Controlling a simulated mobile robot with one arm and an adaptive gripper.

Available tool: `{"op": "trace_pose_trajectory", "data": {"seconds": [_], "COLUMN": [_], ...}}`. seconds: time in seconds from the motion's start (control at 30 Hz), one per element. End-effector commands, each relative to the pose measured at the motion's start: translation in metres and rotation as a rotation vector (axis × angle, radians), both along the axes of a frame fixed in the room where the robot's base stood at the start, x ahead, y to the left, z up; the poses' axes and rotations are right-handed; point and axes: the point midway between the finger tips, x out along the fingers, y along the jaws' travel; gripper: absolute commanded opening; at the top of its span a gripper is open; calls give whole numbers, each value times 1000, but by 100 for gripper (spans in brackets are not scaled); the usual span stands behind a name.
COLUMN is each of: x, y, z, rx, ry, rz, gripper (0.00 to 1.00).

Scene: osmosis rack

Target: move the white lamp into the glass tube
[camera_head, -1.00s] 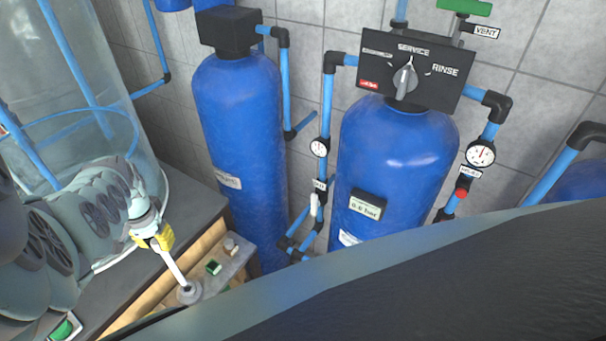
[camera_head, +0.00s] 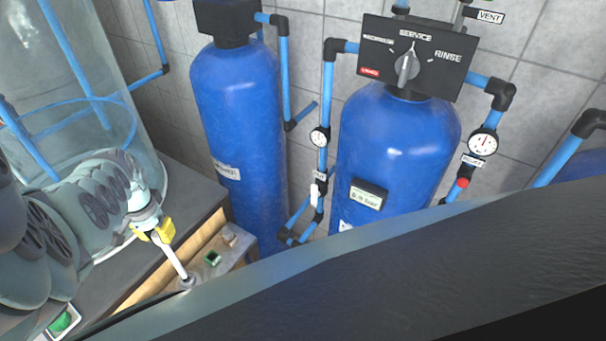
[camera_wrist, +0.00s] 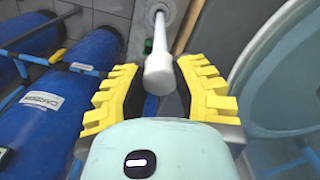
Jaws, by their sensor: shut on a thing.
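The white lamp (camera_head: 172,257) is a slim rod. In the head view it slants down from my gripper (camera_head: 153,232). The wrist view shows the lamp (camera_wrist: 160,68) between the yellow fingers of my gripper (camera_wrist: 158,95), its thicker end toward me. My gripper is shut on it. The far end of the lamp is at a grey round piece (camera_head: 187,283); I cannot tell whether it sits inside it. A large clear cylinder (camera_head: 100,50), which may be the glass tube, stands upright at the left behind my arm, apart from the lamp.
A dark bench top (camera_head: 195,200) lies under the cylinder, with a lower grey shelf (camera_head: 232,258) beside it. Blue tanks (camera_head: 235,120) with pipes and gauges stand behind. A black valve panel (camera_head: 412,56) tops the right tank. A large dark surface fills the lower right.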

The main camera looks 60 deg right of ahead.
Motion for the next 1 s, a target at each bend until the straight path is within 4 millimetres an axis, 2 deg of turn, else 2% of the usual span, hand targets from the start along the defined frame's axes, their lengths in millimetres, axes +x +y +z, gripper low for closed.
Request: {"op": "trace_pose_trajectory", "data": {"seconds": [0.53, 1.0], "x": [0, 0], "y": [0, 0], "z": [-3, -43], "rx": [0, 0], "ry": [0, 1], "rz": [1, 1], "gripper": [9, 9]}}
